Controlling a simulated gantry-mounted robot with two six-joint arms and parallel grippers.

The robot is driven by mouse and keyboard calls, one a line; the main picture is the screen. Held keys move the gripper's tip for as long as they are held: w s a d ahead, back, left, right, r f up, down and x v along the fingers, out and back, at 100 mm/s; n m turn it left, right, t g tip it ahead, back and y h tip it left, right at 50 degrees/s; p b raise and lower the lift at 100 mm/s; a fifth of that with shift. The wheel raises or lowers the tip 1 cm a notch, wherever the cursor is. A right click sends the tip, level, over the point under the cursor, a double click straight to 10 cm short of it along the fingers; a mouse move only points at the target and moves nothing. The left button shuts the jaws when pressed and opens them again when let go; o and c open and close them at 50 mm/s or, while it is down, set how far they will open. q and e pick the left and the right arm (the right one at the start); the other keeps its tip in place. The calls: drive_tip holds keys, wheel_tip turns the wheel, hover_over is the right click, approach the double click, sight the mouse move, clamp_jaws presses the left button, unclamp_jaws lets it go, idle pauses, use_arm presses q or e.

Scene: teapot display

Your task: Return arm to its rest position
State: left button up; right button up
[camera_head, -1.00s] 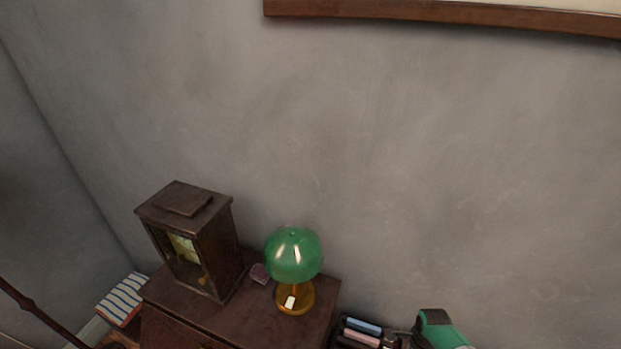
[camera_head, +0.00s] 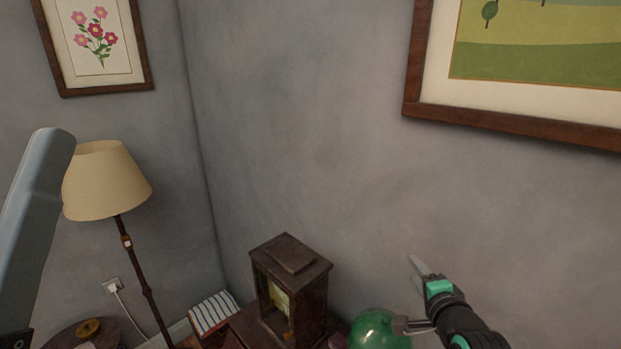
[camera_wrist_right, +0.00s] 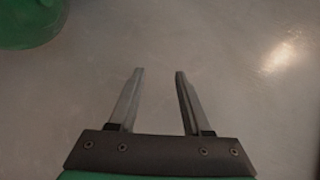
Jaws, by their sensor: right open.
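Part of a green rounded thing (camera_wrist_right: 28,22) shows at the upper left there. A grey link of my left arm stands at the left edge of the head view; my left gripper is not in view.
A dark wooden clock (camera_head: 288,285) stands on the cabinet left of the green lamp. A floor lamp (camera_head: 105,180) stands at the left. Framed pictures (camera_head: 98,38) (camera_head: 515,125) hang on the grey wall. Striped books (camera_head: 213,313) lie left of the clock. The wall's middle is clear.

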drive_tip(key=s+a+r+n+t+y, duration=0.1)
drive_tip(key=s+a+r+n+t, duration=0.15)
drive_tip(key=r, duration=0.45)
drive_tip(key=s+a+r+n+t+p, duration=0.1)
drive_tip(key=s+r+t, duration=0.15)
drive_tip(key=r, duration=0.55)
drive_tip(key=s+a+r+n+t+y, duration=0.1)
drive_tip(key=s+a+r+n, duration=0.15)
drive_tip(key=r, duration=0.45)
drive_tip(key=s+r+n+t, duration=0.3)
drive_tip(key=s+r+n, duration=0.2)
drive_tip(key=s, duration=0.5)
drive_tip(key=s+r+n+t, duration=0.4)
drive_tip(key=s+r+n, duration=0.2)
drive_tip(key=s+r, duration=0.4)
drive_tip(key=shift+y, duration=0.4)
